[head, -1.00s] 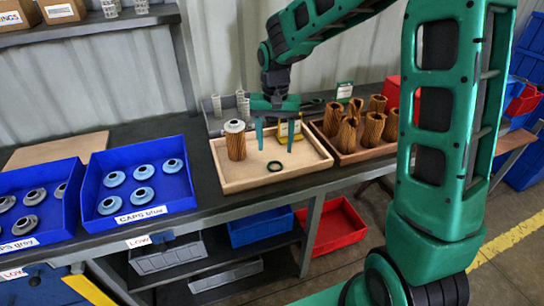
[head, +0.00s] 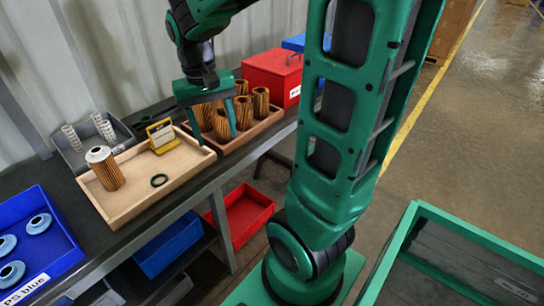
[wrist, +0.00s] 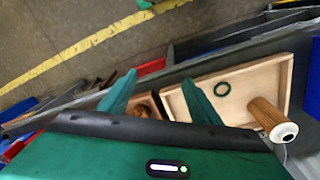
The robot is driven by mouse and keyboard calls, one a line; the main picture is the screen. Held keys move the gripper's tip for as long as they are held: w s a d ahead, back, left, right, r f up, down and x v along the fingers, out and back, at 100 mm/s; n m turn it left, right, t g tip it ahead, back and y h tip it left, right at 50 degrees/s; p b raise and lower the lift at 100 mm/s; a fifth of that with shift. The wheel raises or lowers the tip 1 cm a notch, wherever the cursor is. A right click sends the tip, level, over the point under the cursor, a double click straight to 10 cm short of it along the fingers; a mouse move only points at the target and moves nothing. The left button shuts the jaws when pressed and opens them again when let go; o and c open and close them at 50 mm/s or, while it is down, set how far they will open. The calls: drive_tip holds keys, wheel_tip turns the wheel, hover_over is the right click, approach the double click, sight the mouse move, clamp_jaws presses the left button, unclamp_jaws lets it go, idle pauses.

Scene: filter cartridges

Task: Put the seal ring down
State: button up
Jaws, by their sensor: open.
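The dark green seal ring (head: 159,180) lies flat on the floor of the light wooden tray (head: 128,211), near its front right side. It also shows in the wrist view (wrist: 222,89), clear of my fingers. A pleated filter cartridge with a grey-white cap (head: 105,168) stands upright in the same tray, left of the ring. My gripper (head: 217,133) is open with nothing between its fingers. It is up and to the right of the ring, over the neighbouring wooden tray of cartridges, and apart from the ring.
The second wooden tray (head: 232,148) holds several brown cartridges (head: 222,126). A yellow item (head: 161,136) stands at the back of the first tray.

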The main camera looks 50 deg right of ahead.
drive_tip(key=s+d+f, duration=0.1)
drive_tip(key=s, duration=0.7)
drive_tip(key=s+d+f+y, duration=0.1)
drive_tip(key=s+d, duration=0.1)
drive_tip(key=s, duration=0.7)
drive_tip(key=shift+d, duration=0.3)
